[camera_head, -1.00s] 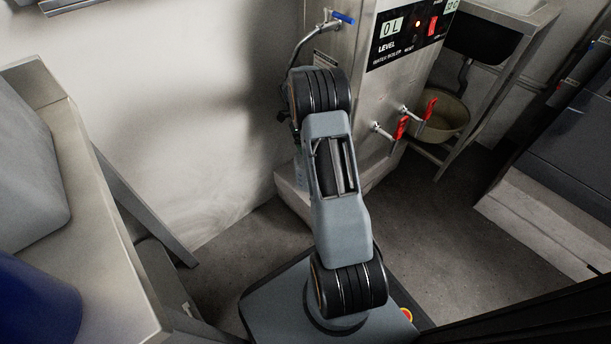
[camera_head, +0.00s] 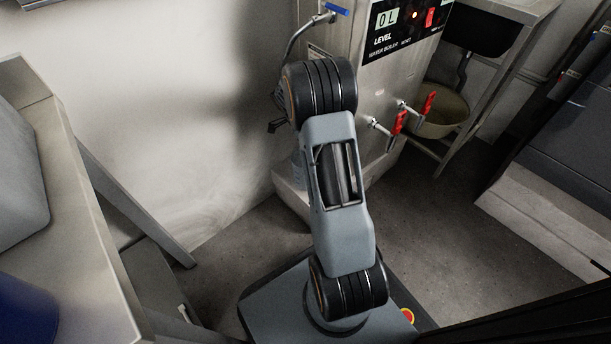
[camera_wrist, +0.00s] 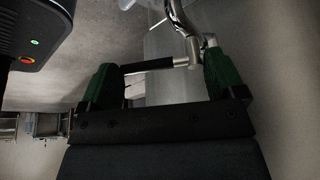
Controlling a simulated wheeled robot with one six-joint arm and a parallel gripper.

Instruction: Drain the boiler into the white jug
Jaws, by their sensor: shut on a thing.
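The steel water boiler (camera_head: 372,90) stands at the back centre of the head view. Its level display (camera_head: 386,17) reads 0 L. In the wrist view, my gripper (camera_wrist: 160,78) has its green-padded fingers on either side of a black-handled lever (camera_wrist: 150,66), shut on it. The lever joins a bent silver pipe (camera_wrist: 180,18). In the head view my gripper is mostly hidden behind my arm. A pale bluish container (camera_head: 299,172), perhaps the white jug, is partly hidden behind my arm at the boiler's base.
Two red-handled taps (camera_head: 398,122) stick out of the boiler's front. A blue-handled valve (camera_head: 336,10) sits higher up. A beige bucket (camera_head: 440,122) is under the sink at right. A steel table (camera_head: 88,250) stands at left. Grey floor is open at right.

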